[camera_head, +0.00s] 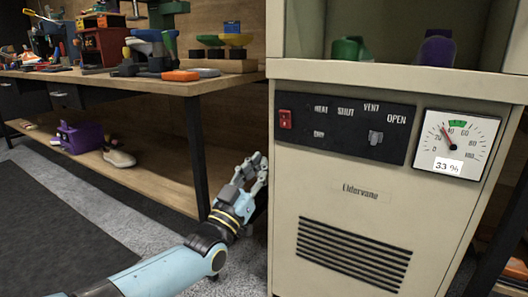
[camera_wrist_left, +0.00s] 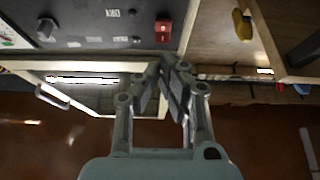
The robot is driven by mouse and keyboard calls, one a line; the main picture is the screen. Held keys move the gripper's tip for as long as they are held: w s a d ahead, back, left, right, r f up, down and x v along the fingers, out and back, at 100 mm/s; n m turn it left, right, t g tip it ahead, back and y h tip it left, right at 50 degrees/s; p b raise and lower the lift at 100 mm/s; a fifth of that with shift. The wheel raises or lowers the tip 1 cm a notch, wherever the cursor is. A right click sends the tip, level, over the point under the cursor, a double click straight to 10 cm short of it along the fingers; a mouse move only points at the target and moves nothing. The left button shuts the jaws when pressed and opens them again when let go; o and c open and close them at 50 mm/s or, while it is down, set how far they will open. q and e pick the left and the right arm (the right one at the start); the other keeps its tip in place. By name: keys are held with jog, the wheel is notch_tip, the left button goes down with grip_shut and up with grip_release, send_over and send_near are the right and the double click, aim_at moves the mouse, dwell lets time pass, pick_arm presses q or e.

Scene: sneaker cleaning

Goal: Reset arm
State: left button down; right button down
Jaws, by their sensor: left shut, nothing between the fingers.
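My right gripper is not in view.
A workbench (camera_head: 190,88) with tools stands at left. A purple box (camera_head: 82,138) and a shoe (camera_head: 119,157) are on its lower shelf. The floor at left is clear.

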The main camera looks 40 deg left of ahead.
pick_arm(q)
jog(key=shift+s+f, duration=0.1)
jog(key=shift+s, duration=0.05)
dwell(0.4)
